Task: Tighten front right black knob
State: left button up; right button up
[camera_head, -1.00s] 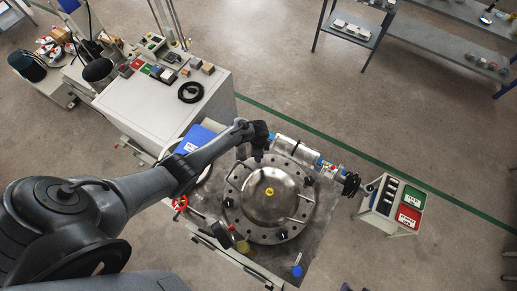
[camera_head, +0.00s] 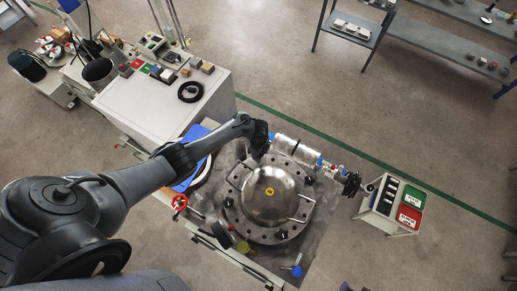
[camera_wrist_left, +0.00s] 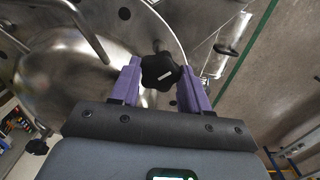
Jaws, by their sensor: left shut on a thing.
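A round steel vessel lid (camera_head: 272,196) with a yellow centre mark sits on the bench, with several black knobs around its rim. One black knob (camera_head: 310,181) is on its right side, one (camera_head: 284,235) at its lower edge and one (camera_head: 229,202) at its left. My left gripper (camera_head: 259,148) is at the lid's upper edge in the head view and hides the knob there. In the left wrist view, a star-shaped black knob (camera_wrist_left: 160,68) with a white mark sits between the purple fingers of my left gripper (camera_wrist_left: 162,84), which is shut on it. My right gripper is not in view.
A silver cylinder (camera_head: 297,151) with blue fittings lies just behind the lid. A white cabinet (camera_head: 170,108) stands at upper left. A red valve wheel (camera_head: 180,202) is left of the lid. A small bin stand (camera_head: 387,217) is at right, with open floor around it.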

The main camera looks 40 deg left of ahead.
pick_arm(q)
jog(key=o, duration=1.1)
jog(key=shift+c, duration=0.2)
notch_tip(320, 180, up, 11)
jog(key=p, duration=0.3)
jog(key=shift+f, duration=0.1)
